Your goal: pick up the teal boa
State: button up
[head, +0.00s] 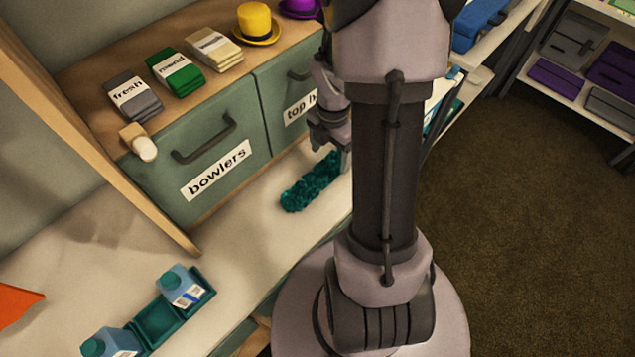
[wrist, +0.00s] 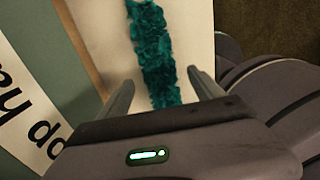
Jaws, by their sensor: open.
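The teal boa (head: 308,187) is a fluffy strip lying on the pale counter in front of the drawers. Its far end goes behind my arm in the head view. In the wrist view the boa (wrist: 155,50) runs lengthwise between the two fingers and passes under the gripper body. My gripper (head: 343,160) is over the boa's far end, partly hidden by my arm. In the wrist view my gripper (wrist: 160,82) is open, with a gap between each finger and the boa. The height of the fingertips above the counter is hard to tell.
A green drawer labelled bowlers (head: 225,150) and a second drawer (head: 295,95) stand behind the boa. Folded cloths (head: 175,75) and a yellow hat (head: 257,24) sit on top. A teal tray (head: 160,322) with blue bottles is at the front left. The counter between is clear.

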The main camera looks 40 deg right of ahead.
aim_at(327, 167)
jog(key=f+b, duration=0.1)
jog(key=f, duration=0.1)
jog(key=f+b, duration=0.1)
jog(key=f, duration=0.1)
jog(key=f+b, duration=0.1)
jog(key=f, duration=0.1)
jog(key=shift+w+a+b, duration=0.15)
jog(key=shift+a+b, duration=0.15)
jog(key=shift+a, duration=0.05)
jog(key=shift+r, duration=0.25)
jog(key=shift+c, duration=0.7)
jog(key=c, duration=1.3)
jog(key=shift+r+p, duration=0.15)
jog(key=shift+p, duration=0.15)
